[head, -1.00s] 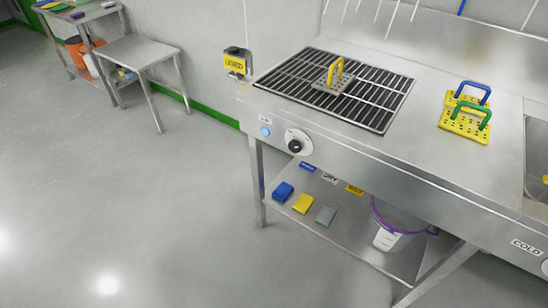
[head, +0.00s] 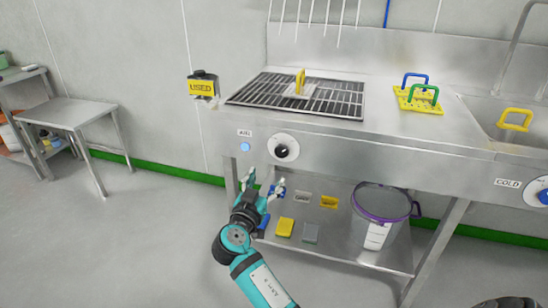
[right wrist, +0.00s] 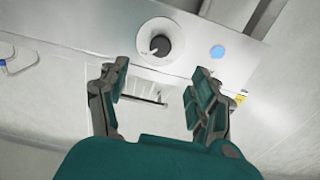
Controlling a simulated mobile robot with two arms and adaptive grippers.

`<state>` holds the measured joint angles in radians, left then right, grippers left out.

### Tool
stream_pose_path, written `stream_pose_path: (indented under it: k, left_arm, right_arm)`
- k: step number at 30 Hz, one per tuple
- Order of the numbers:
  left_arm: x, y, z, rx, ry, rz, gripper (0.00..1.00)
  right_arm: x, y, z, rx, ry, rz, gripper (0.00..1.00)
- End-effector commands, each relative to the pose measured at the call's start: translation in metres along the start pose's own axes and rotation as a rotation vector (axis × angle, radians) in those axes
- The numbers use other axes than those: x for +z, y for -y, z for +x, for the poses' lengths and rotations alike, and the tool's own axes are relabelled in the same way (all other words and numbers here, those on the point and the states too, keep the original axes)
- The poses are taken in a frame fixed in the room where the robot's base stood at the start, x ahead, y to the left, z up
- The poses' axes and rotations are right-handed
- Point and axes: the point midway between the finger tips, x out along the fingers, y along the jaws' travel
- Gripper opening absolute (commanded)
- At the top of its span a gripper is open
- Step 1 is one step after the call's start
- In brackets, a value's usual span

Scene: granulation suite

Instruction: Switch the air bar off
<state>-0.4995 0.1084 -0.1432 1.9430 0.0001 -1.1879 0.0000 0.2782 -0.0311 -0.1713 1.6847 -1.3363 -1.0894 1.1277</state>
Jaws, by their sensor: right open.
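The air control is a black knob (head: 283,149) on a round white dial on the steel bench's front panel, below the grille. An "AIR" label (head: 244,132) and a lit-looking blue round light (head: 245,147) are to its left. My right gripper (head: 264,184) is open and empty, just below and in front of the panel. In the right wrist view the knob (right wrist: 158,46) lies ahead of and between the open fingers (right wrist: 160,78), apart from them; the blue light (right wrist: 218,52) is beyond the right finger. My left gripper is not in view.
The grille (head: 300,95) on the bench top holds a yellow-handled tool (head: 300,82). A "USED" holder (head: 202,85) is on the wall. Below, a shelf carries pads and a purple-rimmed bucket (head: 382,210). A cold tap knob (head: 542,195) is far right. Floor at left is clear.

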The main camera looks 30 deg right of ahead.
Motion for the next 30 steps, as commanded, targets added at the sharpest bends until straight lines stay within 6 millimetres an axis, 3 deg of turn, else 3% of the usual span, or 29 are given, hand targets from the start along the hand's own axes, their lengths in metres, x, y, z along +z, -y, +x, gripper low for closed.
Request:
stream_pose_path:
  k: [12, 18, 24, 30]
  left_arm:
    - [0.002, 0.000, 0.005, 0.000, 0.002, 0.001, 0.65]
    - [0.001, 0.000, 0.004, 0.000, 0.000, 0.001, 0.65]
    - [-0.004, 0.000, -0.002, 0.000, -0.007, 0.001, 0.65]
    - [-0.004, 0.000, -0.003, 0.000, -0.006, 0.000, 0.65]
  right_arm:
    - [-0.001, -0.001, 0.094, 0.001, -0.001, -0.004, 0.65]
    - [0.001, 0.001, 0.128, 0.000, 0.001, -0.004, 0.65]
    - [0.001, 0.001, 0.145, -0.002, 0.002, -0.002, 0.65]
    - [0.002, 0.001, 0.147, -0.002, 0.003, -0.002, 0.65]
